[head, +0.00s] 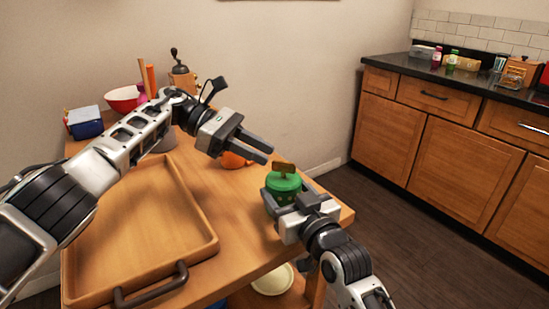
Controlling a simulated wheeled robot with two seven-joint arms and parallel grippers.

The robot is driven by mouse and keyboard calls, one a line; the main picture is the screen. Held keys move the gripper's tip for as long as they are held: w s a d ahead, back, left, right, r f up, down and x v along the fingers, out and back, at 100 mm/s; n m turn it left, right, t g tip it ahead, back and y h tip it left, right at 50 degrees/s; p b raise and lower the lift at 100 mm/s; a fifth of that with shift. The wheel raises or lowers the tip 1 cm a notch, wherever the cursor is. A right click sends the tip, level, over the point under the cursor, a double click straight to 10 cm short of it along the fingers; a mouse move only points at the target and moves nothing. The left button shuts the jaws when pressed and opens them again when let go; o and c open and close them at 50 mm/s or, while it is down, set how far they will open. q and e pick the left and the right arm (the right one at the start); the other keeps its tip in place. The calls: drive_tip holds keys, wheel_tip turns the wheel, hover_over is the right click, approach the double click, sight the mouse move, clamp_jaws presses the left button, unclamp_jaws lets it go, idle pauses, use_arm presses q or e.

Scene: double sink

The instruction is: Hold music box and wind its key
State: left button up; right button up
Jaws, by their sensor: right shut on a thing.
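The music box (284,184) is a green round body with a brown key (284,168) standing on its top. It is upright near the table's right edge. My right gripper (287,199) is shut on the lower part of the music box from the front, and its fingers hide some of that part. My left gripper (268,154) is open and empty. In the picture its fingertips are just above and left of the key, apart from it.
A large wooden tray (209,218) with dark handles fills the table's left side. An orange object (233,160) is partly hidden behind my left gripper. A red bowl (122,103), blue box (84,121) and grinder (180,80) stand at the back.

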sight(284, 169)
use_arm(q)
drive_tip(key=shift+v, duration=1.25)
drive_tip(key=shift+d, duration=0.1)
clamp_jaws()
drive_tip(key=d+r+m+y, duration=0.1)
drive_tip(key=d+m+y, duration=0.1)
drive_tip(key=m, duration=0.1)
drive_tip(key=d+r+m+t+y, duration=0.1)
drive_tip(key=d+m+y, duration=0.1)
drive_tip(key=m, duration=0.2)
drive_tip(key=s+d+r+m+t+y, duration=0.1)
drive_tip(key=d+m+y, duration=0.1)
drive_tip(key=m+y, duration=0.1)
drive_tip(key=shift+d+r, duration=0.2)
drive_tip(key=shift+r, duration=0.05)
wheel_tip(284, 169, up, 4)
drive_tip(key=d+m+t+y, duration=0.3)
drive_tip(key=m+t+y, duration=0.2)
drive_tip(key=m, duration=0.3)
drive_tip(key=shift+a+f, duration=0.15)
drive_tip(key=shift+f, duration=2.1)
drive_tip(key=shift+a+f, duration=0.2)
drive_tip(key=shift+f, duration=2.05)
